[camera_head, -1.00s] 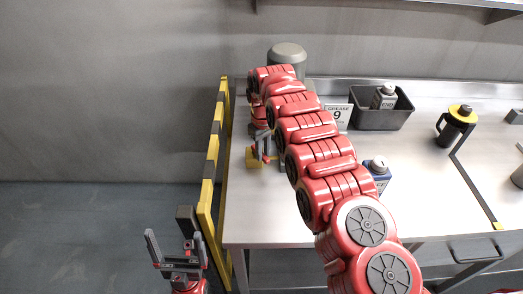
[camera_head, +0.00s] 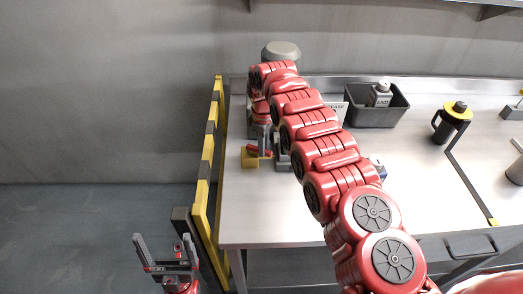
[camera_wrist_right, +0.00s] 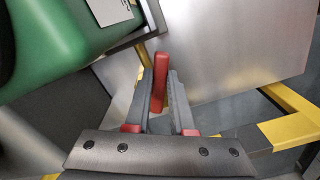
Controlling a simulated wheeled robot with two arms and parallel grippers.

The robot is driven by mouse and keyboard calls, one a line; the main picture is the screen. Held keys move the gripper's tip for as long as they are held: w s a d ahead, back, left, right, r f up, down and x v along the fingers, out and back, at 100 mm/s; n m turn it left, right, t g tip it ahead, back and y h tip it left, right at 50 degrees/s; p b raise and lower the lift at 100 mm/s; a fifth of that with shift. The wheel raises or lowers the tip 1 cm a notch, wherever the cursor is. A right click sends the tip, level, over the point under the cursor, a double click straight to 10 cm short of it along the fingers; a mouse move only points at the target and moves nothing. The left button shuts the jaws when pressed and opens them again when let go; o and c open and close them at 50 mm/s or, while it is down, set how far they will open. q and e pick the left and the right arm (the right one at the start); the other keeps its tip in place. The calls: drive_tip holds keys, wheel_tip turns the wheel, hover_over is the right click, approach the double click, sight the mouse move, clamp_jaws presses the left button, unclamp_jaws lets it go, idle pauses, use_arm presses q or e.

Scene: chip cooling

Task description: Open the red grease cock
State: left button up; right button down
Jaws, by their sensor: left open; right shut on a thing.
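The red lever of the grease cock (camera_wrist_right: 161,76) stands between the fingertips of my right gripper (camera_wrist_right: 160,92) in the right wrist view. My right gripper is shut on it. In the head view, my right gripper (camera_head: 264,141) is at the left end of the table, just above a small yellow block (camera_head: 249,158). A red bar, apparently the lever, shows there, but the cock's body is mostly hidden by my right arm. My left gripper (camera_head: 164,246) is open and empty, low at the left, away from the table.
A green rounded body (camera_wrist_right: 55,40) fills the upper left of the wrist view. A yellow-black rail (camera_head: 208,165) runs along the table's left edge. A grey bin (camera_head: 377,112) with a bottle (camera_head: 380,95) and a yellow-black mug-like container (camera_head: 452,121) stand on the table (camera_head: 415,170).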

drive_tip(key=shift+w+n, duration=0.15)
drive_tip(key=shift+n, duration=0.15)
drive_tip(key=c, duration=0.8)
unclamp_jaws()
drive_tip(key=shift+o, duration=0.2)
drive_tip(key=shift+r+b, duration=0.25)
drive_tip(key=shift+b, duration=0.05)
wheel_tip(320, 180, up, 6)
drive_tip(key=shift+r, duration=0.25)
wheel_tip(320, 180, up, 10)
drive_tip(key=p, duration=1.1)
drive_tip(key=shift+r, duration=0.25)
